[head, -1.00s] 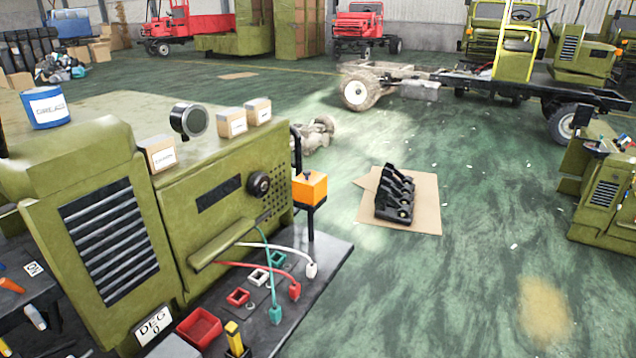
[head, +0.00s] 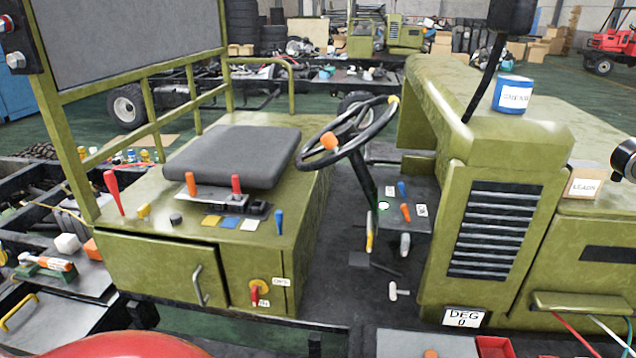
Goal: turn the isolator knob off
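The isolator knob is a red handle (head: 254,296) on a round yellow plate (head: 260,287). It is on the front face of the green seat box, low and right of a grey door handle. The red handle points roughly downward. A small white label (head: 281,282) sits at its upper right and another (head: 264,303) at its lower right; the lower one seems to read ON, the upper is too small to read surely. Neither of my grippers is in view.
The seat box (head: 160,265) carries a grey seat (head: 235,155) and several coloured levers. A cluttered bench (head: 60,285) is at the left.

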